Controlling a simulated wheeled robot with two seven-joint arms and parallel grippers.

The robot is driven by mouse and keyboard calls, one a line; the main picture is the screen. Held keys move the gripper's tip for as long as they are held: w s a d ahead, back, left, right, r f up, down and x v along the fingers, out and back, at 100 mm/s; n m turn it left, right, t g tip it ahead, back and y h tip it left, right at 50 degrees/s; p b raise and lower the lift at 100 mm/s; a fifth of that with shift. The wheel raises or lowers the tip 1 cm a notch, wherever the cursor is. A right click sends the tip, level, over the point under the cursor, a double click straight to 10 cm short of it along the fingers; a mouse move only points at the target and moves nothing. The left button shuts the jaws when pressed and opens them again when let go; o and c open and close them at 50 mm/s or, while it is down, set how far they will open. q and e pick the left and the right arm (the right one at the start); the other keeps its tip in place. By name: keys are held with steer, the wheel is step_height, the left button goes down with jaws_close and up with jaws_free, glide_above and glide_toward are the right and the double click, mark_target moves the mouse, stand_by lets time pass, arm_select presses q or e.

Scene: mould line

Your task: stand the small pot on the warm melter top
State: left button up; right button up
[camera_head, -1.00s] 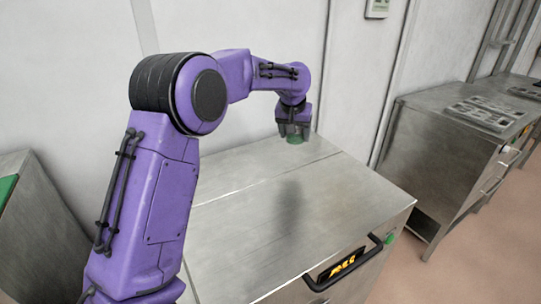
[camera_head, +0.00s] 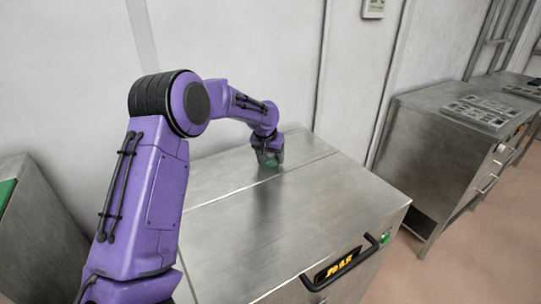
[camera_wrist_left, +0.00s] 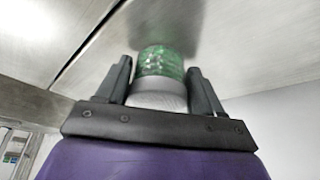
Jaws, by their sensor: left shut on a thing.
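The small pot (camera_wrist_left: 162,66) is green and patterned, with a pale grey-white end toward my palm. My left gripper (camera_head: 268,158) is shut on it, with one finger on each side in the left wrist view (camera_wrist_left: 162,80). In the head view the pot (camera_head: 269,164) is mostly hidden by the fingers. The melter (camera_head: 300,215) is a steel cabinet with a flat top, an orange display and a black handle at its front. The pot is low over the back part of the top. I cannot tell whether it touches. My right gripper is not in view.
The melter top is otherwise bare, with a seam running across it. Behind it stands a pale wall (camera_head: 240,50). On the right, a steel counter (camera_head: 440,130) carries flat trays (camera_head: 475,110). Another steel unit (camera_head: 35,235) with a green top is at the left.

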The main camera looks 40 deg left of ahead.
arm_select(q)
steer(key=o, duration=1.1)
steer(key=b+v, duration=0.1)
steer(key=v, duration=1.1)
